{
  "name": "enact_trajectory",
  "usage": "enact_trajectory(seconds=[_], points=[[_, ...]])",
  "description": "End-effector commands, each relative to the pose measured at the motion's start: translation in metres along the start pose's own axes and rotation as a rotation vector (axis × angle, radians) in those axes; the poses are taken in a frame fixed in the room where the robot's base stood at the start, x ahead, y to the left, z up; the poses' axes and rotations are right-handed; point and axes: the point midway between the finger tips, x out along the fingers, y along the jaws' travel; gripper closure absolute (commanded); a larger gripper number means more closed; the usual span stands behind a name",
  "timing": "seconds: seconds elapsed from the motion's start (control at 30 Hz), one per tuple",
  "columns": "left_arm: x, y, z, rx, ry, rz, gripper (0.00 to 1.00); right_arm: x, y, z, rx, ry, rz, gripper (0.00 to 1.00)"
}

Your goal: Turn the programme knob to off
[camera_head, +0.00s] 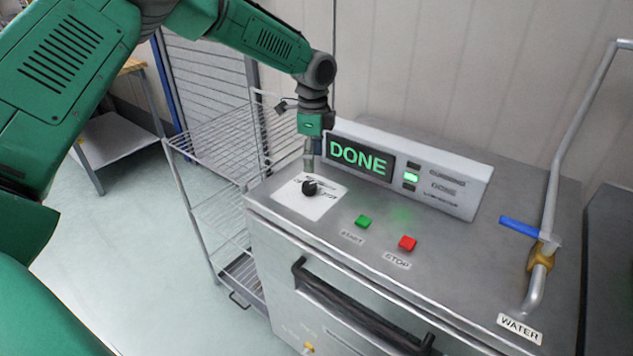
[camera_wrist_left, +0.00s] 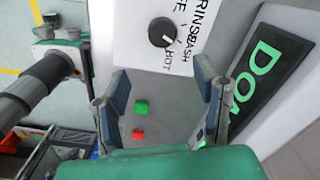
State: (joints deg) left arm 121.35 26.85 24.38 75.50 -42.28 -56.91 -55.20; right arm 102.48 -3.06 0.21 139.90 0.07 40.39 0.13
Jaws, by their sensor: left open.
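The programme knob (camera_head: 310,187) is a small round black knob on a white label plate (camera_head: 325,203) at the machine top's left end. In the left wrist view the knob (camera_wrist_left: 162,32) lies beyond my fingertips, with the words RINSE, WASH and HOT beside it. My right gripper is not in view.
The lit DONE display (camera_head: 358,158) stands close right of my left gripper. A green START button (camera_head: 363,221) and a red STOP button (camera_head: 407,243) sit right of the knob. A blue-levered water pipe (camera_head: 545,235) stands at the right. A wire rack (camera_head: 205,150) is at the left.

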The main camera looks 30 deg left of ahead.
Motion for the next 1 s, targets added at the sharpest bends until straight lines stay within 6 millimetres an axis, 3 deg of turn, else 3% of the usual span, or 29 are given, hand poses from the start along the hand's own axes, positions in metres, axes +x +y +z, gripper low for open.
enact_trajectory(seconds=[0.1,0.3,0.53,0.83,0.97,1.0], points=[[0.03,0.0,0.005,-0.004,0.003,0.006,0.44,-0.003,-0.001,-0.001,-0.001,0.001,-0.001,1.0],[0.061,0.002,-0.001,-0.002,-0.003,0.0,0.44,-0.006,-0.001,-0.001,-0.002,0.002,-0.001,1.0],[0.076,0.004,-0.011,-0.001,-0.011,-0.005,0.44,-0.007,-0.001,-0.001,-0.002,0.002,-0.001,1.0],[0.082,0.002,-0.001,-0.003,-0.002,-0.002,0.44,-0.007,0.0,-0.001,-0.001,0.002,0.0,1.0],[0.084,0.0,0.003,-0.004,0.002,0.0,0.9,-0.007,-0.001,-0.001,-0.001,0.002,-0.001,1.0],[0.084,0.0,0.004,-0.004,0.001,0.0,0.94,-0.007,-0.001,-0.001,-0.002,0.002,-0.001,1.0]])
